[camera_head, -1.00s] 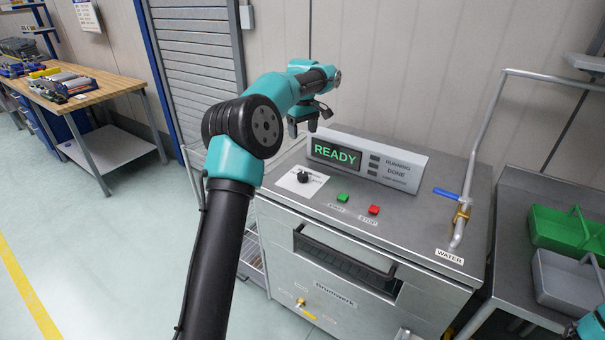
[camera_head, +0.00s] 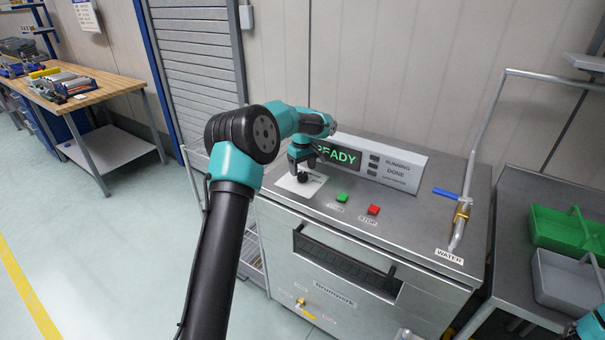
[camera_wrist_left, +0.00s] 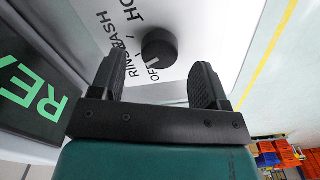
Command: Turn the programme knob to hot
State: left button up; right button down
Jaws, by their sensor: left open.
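The programme knob (camera_head: 303,178) is a small black dial on a white label plate (camera_head: 312,187) at the left of the machine top. In the left wrist view the knob (camera_wrist_left: 159,48) shows beyond and between the open fingers, with its white mark near the word OFF. The words RINSE, WASH and part of HOT run beside it. My left gripper (camera_head: 302,166) is open just above the knob; it also shows in the left wrist view (camera_wrist_left: 160,85), its fingers apart from the knob. Only a bit of my right arm shows at the lower right of the head view; its gripper is out of frame.
The display (camera_head: 340,155) reading READY stands behind the knob, partly covered by my left arm. A green button (camera_head: 342,197) and a red button (camera_head: 373,210) lie to the right. A blue-handled water tap (camera_head: 460,205) stands at the right end.

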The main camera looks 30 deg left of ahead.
pick_arm(q)
jog(key=shift+f, duration=1.3)
jog(key=shift+c, duration=0.3)
jog(key=c, duration=0.9)
jog(key=shift+o, duration=0.2)
